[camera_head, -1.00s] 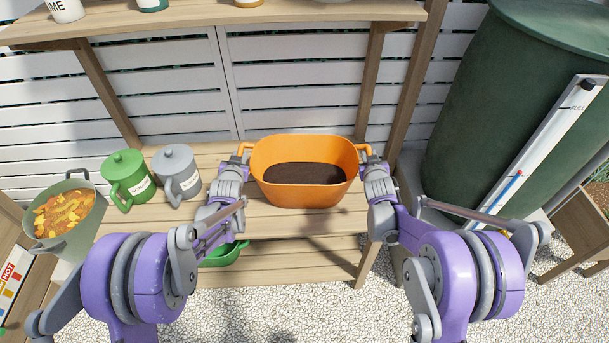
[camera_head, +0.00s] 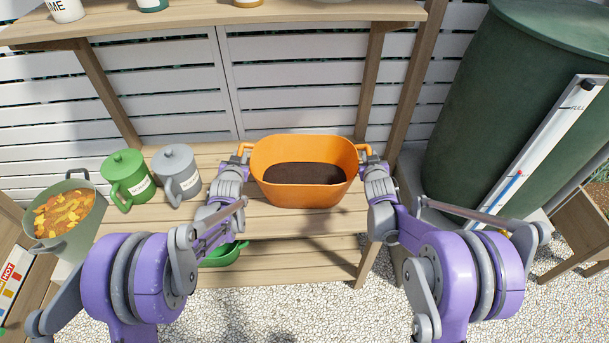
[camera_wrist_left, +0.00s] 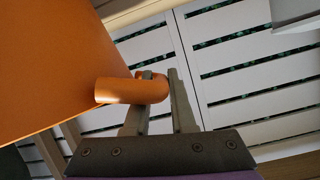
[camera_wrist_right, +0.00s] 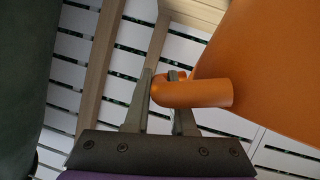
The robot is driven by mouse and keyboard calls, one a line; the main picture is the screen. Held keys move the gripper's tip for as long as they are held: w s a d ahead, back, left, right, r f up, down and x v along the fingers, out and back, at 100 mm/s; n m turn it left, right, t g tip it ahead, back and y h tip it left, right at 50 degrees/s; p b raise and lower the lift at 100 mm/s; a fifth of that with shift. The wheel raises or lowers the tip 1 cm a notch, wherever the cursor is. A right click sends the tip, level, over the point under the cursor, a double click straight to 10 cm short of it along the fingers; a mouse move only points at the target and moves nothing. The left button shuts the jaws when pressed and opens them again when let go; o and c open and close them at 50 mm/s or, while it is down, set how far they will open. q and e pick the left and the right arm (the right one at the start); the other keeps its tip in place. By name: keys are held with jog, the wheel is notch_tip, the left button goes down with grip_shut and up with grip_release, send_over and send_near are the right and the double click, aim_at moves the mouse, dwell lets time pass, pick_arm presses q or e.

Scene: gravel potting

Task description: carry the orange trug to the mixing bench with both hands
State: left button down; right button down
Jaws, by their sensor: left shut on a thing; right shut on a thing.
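The orange trug (camera_head: 305,196), holding dark soil (camera_head: 303,175), is level at the wooden bench (camera_head: 290,222), near its right end. I cannot tell whether its base touches the boards. My left gripper (camera_head: 242,156) is shut on the trug's left handle (camera_wrist_left: 120,91); the left wrist view shows the fingers (camera_wrist_left: 160,92) around it. My right gripper (camera_head: 369,157) is shut on the right handle (camera_wrist_right: 195,93), with its fingers (camera_wrist_right: 160,92) around it in the right wrist view. The trug's far underside is hidden.
A green canister (camera_head: 125,178) and a grey canister (camera_head: 176,172) stand left of the trug. A bucket (camera_head: 82,228) of orange-yellow scraps is at far left. A green pan (camera_head: 222,255) sits on the lower shelf. A green water butt (camera_head: 510,100) stands at right.

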pick_arm(q)
jog(key=shift+r, duration=0.2)
pick_arm(e)
jog(key=shift+r, duration=0.2)
